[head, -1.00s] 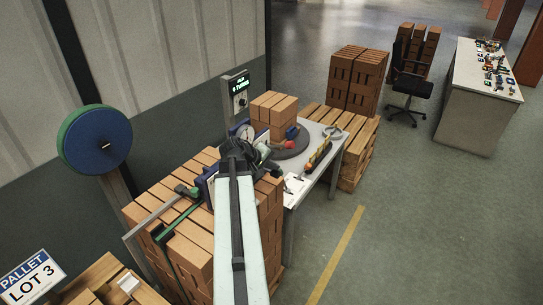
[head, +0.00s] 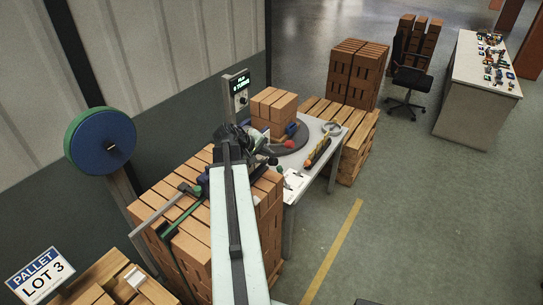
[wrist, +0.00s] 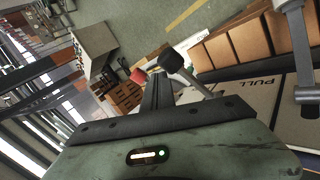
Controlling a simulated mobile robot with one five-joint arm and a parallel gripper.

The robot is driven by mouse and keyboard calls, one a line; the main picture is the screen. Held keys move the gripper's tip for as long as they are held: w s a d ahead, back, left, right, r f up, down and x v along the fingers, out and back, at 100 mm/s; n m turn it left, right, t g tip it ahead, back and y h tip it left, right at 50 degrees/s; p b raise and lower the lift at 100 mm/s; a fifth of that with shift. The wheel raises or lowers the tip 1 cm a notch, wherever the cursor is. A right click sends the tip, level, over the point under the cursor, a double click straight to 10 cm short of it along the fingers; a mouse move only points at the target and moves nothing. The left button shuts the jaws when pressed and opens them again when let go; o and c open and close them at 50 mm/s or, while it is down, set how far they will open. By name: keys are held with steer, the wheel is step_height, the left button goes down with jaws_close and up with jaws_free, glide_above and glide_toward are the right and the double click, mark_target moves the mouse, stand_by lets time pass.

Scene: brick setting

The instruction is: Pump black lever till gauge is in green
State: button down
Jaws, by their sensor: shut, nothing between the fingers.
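My gripper (wrist: 157,88) is shut and empty, with its dark fingers in the middle of the wrist view. Right beside the fingertips is the black lever's knob (wrist: 171,61), on a pale rod that slants down to the right; I cannot tell whether they touch. A red knob (wrist: 137,76) shows on the other side of the fingers, and also in the head view (head: 289,144). In the head view my gripper (head: 267,153) is dark and small at the white table's near left end. No gauge dial can be made out now; my arm covers that area.
Strapped bricks (head: 180,230) stand close under my arm. The white table (head: 318,165) carries a brick stack (head: 273,107) and a yellow-black tool (head: 318,152). A display post (head: 239,90) stands behind. A panel marked PULL (wrist: 262,95) is close on the right. Open floor lies right.

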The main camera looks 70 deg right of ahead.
steer(key=shift+w+r+p, duration=0.3)
steer(key=shift+r+p, duration=0.05)
steer(key=shift+r, duration=0.25)
steer(key=r+p, duration=0.1)
steer(key=w+r+p, duration=0.1)
steer(key=r+p, duration=0.1)
steer(key=w+r+p, duration=0.1)
steer(key=shift+d+r, duration=0.25)
steer(key=shift+d, duration=0.1)
stand_by(0.6)
